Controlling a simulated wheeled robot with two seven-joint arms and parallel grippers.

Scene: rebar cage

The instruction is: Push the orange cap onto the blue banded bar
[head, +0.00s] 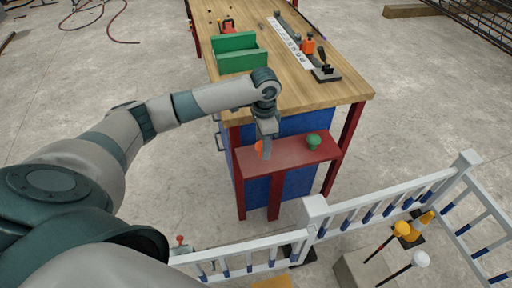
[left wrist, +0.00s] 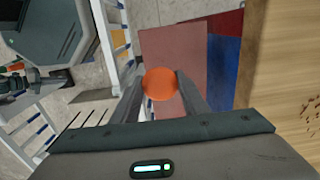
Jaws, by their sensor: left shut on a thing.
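My left gripper (head: 264,150) points down over the red shelf (head: 282,158) at the front of the workbench. It is shut on the orange cap (head: 259,147). In the left wrist view the cap's round orange top (left wrist: 160,84) sits between the two fingers. I cannot tell whether the cap touches the shelf. Blue bands show on several bars of the white railing (head: 345,220) in front of the shelf. I cannot tell which one is the blue banded bar. My right gripper is not in view.
A green cap (head: 313,142) stands on the shelf, right of my gripper. A green box (head: 240,53) and a black clamp-like tool (head: 325,67) are on the workbench (head: 300,90). Yellow (head: 402,229) and white (head: 420,258) capped bars stand behind the railing at lower right.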

